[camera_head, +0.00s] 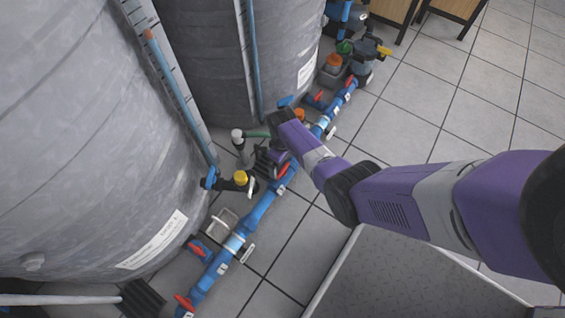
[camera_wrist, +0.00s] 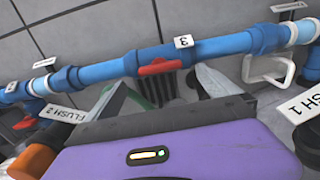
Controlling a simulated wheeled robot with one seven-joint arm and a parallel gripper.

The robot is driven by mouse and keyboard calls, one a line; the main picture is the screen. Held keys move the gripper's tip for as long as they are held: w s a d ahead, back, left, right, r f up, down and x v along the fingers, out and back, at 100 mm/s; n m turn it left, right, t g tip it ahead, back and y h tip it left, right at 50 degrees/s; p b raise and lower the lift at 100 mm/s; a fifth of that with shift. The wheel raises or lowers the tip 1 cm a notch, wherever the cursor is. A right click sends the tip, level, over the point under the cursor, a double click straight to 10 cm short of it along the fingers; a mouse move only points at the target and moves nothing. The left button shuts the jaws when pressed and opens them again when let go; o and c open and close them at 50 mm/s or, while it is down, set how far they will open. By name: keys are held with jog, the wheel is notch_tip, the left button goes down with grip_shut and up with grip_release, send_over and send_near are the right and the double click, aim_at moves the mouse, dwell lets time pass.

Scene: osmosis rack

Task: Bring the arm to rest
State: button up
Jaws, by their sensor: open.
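My purple and grey arm (camera_head: 395,200) reaches from the right edge of the head view to the pipework beside the grey tanks. Its wrist bends down there, and my gripper (camera_head: 268,162) hangs low beside the blue pipe (camera_head: 262,208). In the wrist view, my purple gripper housing fills the bottom, and the blue pipe (camera_wrist: 215,48) with a red valve handle (camera_wrist: 159,66) and a tag "3" crosses above it. My gripper is open.
Two large grey tanks (camera_head: 85,130) stand at the left and back. Red valve handles and a yellow-capped fitting (camera_head: 240,178) line the pipe. A "FLUSH 2" label (camera_wrist: 68,123) is close to my gripper housing. Tiled floor (camera_head: 480,105) is clear at upper right.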

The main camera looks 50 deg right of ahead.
jog(key=shift+r+p, duration=0.3)
jog(key=shift+r, duration=0.5)
